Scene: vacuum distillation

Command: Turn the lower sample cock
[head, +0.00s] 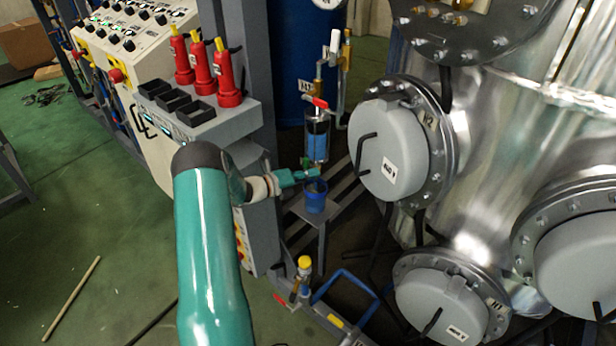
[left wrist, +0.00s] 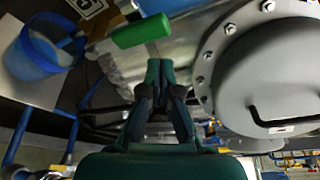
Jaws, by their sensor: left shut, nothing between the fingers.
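The lower sample cock shows in the left wrist view as a green handle (left wrist: 143,33), just beyond my fingertips with a small gap in the picture. In the head view its green part (head: 306,163) is small, under the sample glass (head: 317,137) with blue liquid. My left gripper (head: 312,174) is shut and empty, at the bottom of the glass; its closed fingers (left wrist: 160,66) also show in the left wrist view. Whether it touches the cock, I cannot tell. A blue cup (head: 316,197) stands below the cock; it is at the left in the left wrist view (left wrist: 36,52). My right gripper is out of view.
A red-handled valve (head: 319,102) sits above the glass. A large steel vessel with a round grey cover (head: 392,150) is close on the right. The cup rests on a small stand (head: 321,232).

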